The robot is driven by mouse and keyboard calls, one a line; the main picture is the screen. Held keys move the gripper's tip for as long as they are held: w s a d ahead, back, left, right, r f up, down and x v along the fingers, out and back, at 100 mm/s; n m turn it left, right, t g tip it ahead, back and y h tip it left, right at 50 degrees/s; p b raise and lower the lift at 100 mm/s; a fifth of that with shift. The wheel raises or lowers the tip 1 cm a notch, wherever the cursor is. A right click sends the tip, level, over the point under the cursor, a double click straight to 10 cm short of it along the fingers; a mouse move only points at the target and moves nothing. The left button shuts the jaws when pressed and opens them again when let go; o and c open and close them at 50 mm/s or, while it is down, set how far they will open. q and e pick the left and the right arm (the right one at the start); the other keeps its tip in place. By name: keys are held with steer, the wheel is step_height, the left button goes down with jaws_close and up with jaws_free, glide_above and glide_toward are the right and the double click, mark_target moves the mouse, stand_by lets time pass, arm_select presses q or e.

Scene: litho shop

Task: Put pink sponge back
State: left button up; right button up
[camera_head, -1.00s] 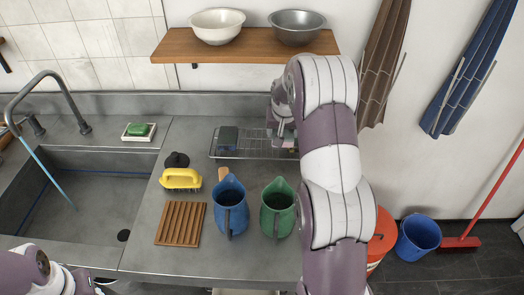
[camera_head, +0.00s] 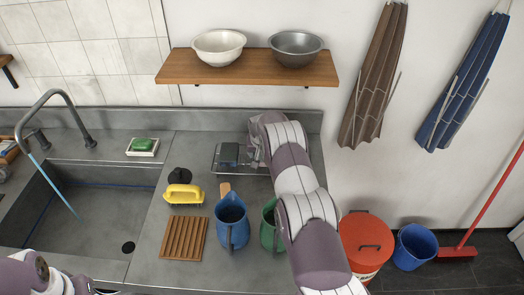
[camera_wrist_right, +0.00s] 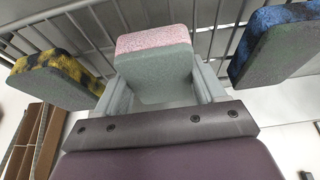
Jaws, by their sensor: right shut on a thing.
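The pink sponge (camera_wrist_right: 152,62), pink on its upper face and grey-green below, sits between the two fingers of my right gripper (camera_wrist_right: 160,95), which is shut on it. It is at the wire rack (camera_wrist_right: 215,42) in the right wrist view; I cannot tell whether it touches the rack. In the head view my right gripper is over the right part of the wire rack (camera_head: 214,168), behind my arm, and the pink sponge is hidden. My left gripper (camera_head: 80,287) is at the lower left corner, partly cut off; its fingers are unclear.
A yellow-black sponge (camera_wrist_right: 55,75) and a blue sponge (camera_wrist_right: 280,45) flank the held one. A dark sponge (camera_head: 229,153) shows on the rack. A yellow brush (camera_head: 180,194), slatted wooden mat (camera_head: 184,238), blue jug (camera_head: 231,220) and green jug (camera_head: 269,228) stand in front.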

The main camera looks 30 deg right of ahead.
steer(key=shift+f, duration=0.2)
steer(key=o, duration=1.2)
steer(key=shift+c, duration=0.2)
steer(key=shift+r, duration=0.1)
